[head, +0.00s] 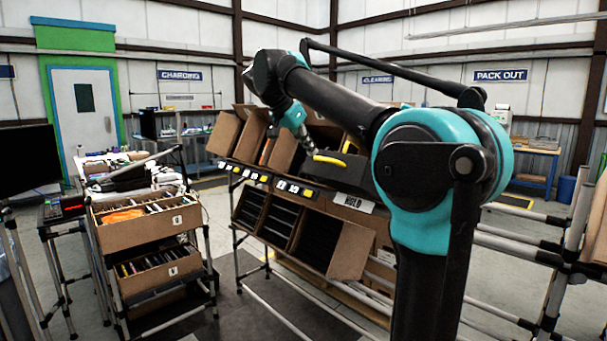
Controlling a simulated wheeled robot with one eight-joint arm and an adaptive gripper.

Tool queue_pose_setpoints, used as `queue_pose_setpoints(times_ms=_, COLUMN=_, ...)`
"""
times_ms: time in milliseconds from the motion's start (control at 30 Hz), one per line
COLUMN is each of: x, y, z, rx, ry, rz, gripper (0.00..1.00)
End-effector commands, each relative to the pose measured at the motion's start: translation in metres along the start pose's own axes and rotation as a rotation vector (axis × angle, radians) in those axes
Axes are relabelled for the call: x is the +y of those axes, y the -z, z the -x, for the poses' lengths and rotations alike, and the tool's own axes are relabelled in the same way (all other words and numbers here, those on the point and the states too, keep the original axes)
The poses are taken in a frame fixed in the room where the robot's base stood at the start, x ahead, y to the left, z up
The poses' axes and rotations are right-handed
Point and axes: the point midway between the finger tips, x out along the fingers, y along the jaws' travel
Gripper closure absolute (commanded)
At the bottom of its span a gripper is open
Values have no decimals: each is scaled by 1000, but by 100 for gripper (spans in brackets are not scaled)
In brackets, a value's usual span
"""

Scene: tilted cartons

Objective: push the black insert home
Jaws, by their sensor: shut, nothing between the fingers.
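My arm reaches over the tilted carton rack, and my gripper (311,150) points down at the upper row. Its small dark fingers look closed, with nothing seen between them. Just below and to the right of it is a dark box (345,176) with a curved yellow piece (329,160) at its edge; I cannot tell whether the gripper touches either. Several black inserts (282,220) stand in the open cartons of the lower row. I cannot tell which one the task means, or whether any sticks out. My arm hides part of the rack's right side.
Brown cartons (224,134) lean on the rack's upper level, above a label strip. A "HOLD" sign (353,202) hangs at its right. A cart with cartons (146,222) stands at left. Pipe rails (520,240) are at right. Floor is open between cart and rack.

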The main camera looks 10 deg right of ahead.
Motion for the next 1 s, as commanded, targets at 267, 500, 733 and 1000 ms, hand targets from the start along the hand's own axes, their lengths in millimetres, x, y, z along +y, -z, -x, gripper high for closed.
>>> queue_pose_setpoints(times_ms=267, x=0, y=3, z=-24, rx=4, ry=-3, rz=-11, gripper=100)
queue_pose_setpoints(times_ms=500, x=1, y=3, z=-72, rx=3, ry=-3, rz=-11, gripper=100)
queue_pose_setpoints(times_ms=733, x=1, y=8, z=-112, rx=3, ry=-3, rz=-10, gripper=100)
queue_pose_setpoints(times_ms=1000, x=0, y=16, z=-133, rx=3, ry=-2, rz=-8, gripper=100)
